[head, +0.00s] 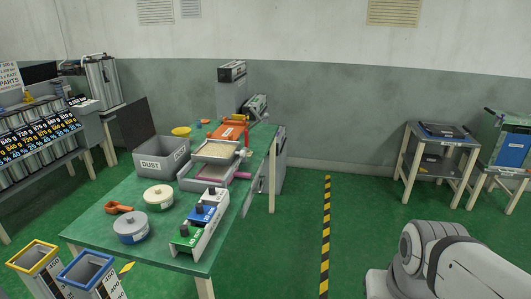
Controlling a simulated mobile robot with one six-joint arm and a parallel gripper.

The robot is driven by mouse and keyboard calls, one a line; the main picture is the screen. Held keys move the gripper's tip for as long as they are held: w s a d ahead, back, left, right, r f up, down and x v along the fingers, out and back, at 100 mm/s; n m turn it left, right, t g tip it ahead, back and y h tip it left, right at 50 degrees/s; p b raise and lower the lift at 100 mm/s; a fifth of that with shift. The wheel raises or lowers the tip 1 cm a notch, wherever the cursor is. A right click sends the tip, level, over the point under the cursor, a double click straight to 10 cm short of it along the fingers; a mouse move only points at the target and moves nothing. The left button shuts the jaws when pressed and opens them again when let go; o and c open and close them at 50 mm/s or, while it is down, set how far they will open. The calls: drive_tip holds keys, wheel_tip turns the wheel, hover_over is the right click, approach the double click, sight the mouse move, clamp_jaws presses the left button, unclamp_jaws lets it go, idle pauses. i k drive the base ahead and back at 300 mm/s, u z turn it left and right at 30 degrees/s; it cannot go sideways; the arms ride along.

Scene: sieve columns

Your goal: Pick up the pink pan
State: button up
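Something pink (241,175) shows low at the right side of a grey tray on the green table. Only a small strip of it shows, so I cannot tell whether it is the pink pan's rim or a handle. The grey tray (187,180) and a framed sieve tray (213,159) with pale grainy stuff in it stand right beside it and may hide the rest. My arm shows at the lower right, well apart from the table. My gripper is not in view.
The table (85,229) also holds a grey DUST bin (150,164), an orange scoop (118,208), a cream round container (158,196), a blue-grey one (130,228) and coloured switch boxes (200,214). Yellow and blue bins (35,254) stand at its front left.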

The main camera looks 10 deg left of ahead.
sight(211, 173)
drive_tip(key=i, duration=2.25)
drive_tip(key=u, duration=0.65)
